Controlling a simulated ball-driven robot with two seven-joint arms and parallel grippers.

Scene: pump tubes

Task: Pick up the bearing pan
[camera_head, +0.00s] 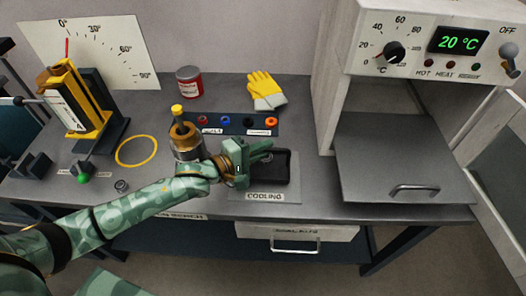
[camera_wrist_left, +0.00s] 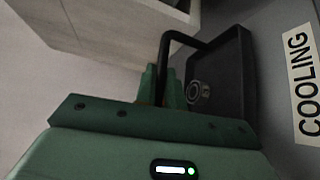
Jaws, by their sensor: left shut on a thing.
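The bearing pan (camera_head: 281,180) is a black, square, shallow pan at the cooling plate (camera_head: 240,188). In the left wrist view the pan (camera_wrist_left: 236,95) shows a dark handle bar at its edge and a round metal bearing (camera_wrist_left: 197,91) inside. My left gripper (camera_head: 262,151) reaches over the pan's left and far side. Its fingers, seen in the left wrist view (camera_wrist_left: 162,88), are shut on the handle. The fingers hide part of the pan. I cannot tell whether the pan touches the plate. My right gripper is not in view.
An oven with an open, lowered door (camera_head: 395,150) stands right of the plate. A brass pump-like part (camera_head: 186,140) stands close behind my left wrist. A plug rack (camera_head: 225,123), yellow gloves (camera_head: 264,88) and a red can (camera_head: 189,83) are farther back.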

